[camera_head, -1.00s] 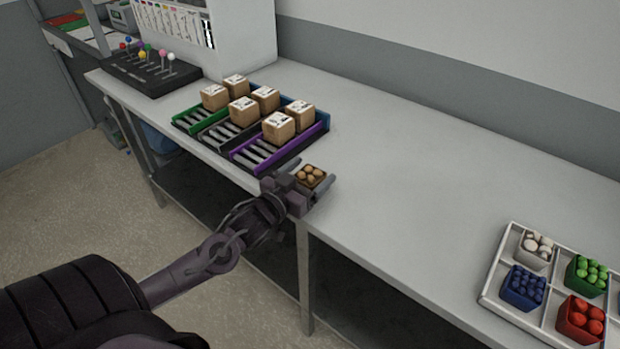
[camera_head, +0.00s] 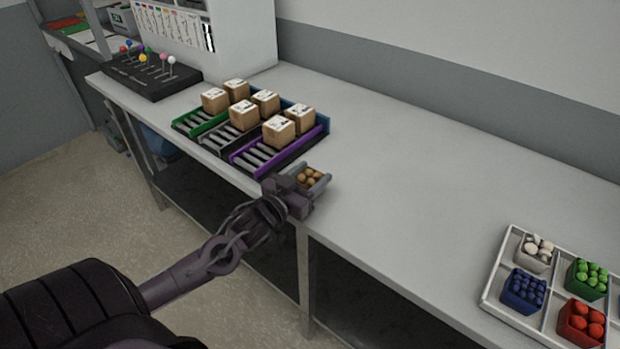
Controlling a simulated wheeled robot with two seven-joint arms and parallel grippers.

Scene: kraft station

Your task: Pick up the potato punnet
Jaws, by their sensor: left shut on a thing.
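The potato punnet (camera_head: 311,176) is a small container of several round brown potatoes near the front edge of the grey table. My left gripper (camera_head: 311,181) reaches in from the left over the table's edge. Its fingers are around the punnet, one on each side, and it is shut on it. The gripper body and fingers hide most of the punnet's walls. I cannot tell whether the punnet's base touches the table. My right gripper is not in view.
Coloured roller lanes (camera_head: 250,158) with several brown boxes (camera_head: 279,130) stand just behind and left of the punnet. A white divided tray (camera_head: 487,296) with other produce punnets is at the lower right. The table (camera_head: 410,190) between is clear. A black panel with coloured knobs (camera_head: 150,79) stands far left.

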